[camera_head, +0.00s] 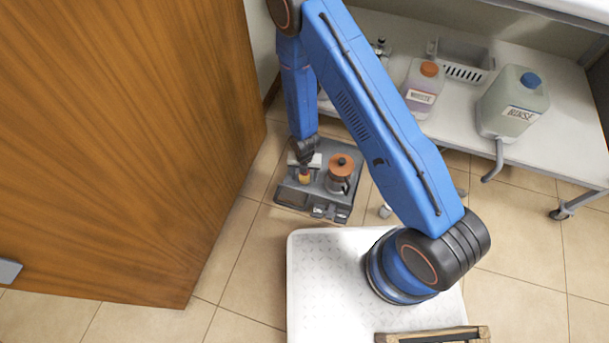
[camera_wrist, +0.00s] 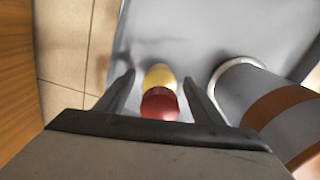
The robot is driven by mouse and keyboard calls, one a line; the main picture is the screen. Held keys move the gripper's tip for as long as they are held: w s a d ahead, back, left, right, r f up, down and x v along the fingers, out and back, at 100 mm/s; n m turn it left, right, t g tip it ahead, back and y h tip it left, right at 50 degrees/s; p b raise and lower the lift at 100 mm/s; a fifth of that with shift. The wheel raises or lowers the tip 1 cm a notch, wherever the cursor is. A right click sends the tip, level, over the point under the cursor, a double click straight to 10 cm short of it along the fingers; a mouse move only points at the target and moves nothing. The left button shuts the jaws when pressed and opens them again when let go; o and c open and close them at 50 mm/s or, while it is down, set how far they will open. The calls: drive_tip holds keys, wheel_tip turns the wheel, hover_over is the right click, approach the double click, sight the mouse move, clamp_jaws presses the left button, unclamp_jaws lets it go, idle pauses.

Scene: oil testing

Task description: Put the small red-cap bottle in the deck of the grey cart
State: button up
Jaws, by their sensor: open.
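The small red-cap bottle (camera_wrist: 160,100), with a yellow body, stands between the fingers of my gripper (camera_wrist: 160,95) in the wrist view. The fingers are open, one on each side, with gaps visible between them and the bottle. In the head view the bottle (camera_head: 304,177) shows below my gripper (camera_head: 304,160), on the deck of the grey cart (camera_head: 320,197). The bare grey deck (camera_wrist: 180,30) also fills the background of the wrist view. The bottle's base is hidden in the wrist view.
A metal pot with a copper-coloured lid (camera_head: 341,163) stands on the deck, right of the bottle. A wooden door (camera_head: 120,150) is close on the left. A white table (camera_head: 480,80) with a WASTE bottle (camera_head: 422,95) and a RINSE jug (camera_head: 512,100) stands at right.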

wheel_tip(320, 180, up, 12)
drive_tip(key=shift+r, duration=0.1)
idle(0.6)
drive_tip(key=shift+w+r, duration=0.2)
drive_tip(key=shift+r, duration=0.15)
drive_tip(key=d+r+m+t, duration=0.1)
drive_tip(key=d+r+m, duration=0.45)
drive_tip(key=r, duration=0.65)
drive_tip(key=d+r+m+t, duration=0.1)
drive_tip(key=d+r+m, duration=0.4)
drive_tip(key=r, duration=0.6)
drive_tip(key=d+r+m, duration=0.4)
drive_tip(key=r+m, duration=0.3)
drive_tip(key=r, duration=0.5)
drive_tip(key=s+d+r+m+t, duration=0.1)
drive_tip(key=s+d+r+m, duration=0.5)
drive_tip(key=s+r+m, duration=0.2)
drive_tip(key=s+d+r+m+t, duration=0.1)
drive_tip(key=s+d+r+m, duration=0.5)
drive_tip(key=s, duration=0.7)
drive_tip(key=shift+d+r+m+t, duration=0.25)
drive_tip(key=shift+r+m+t, duration=0.15)
drive_tip(key=shift+r+m, duration=0.95)
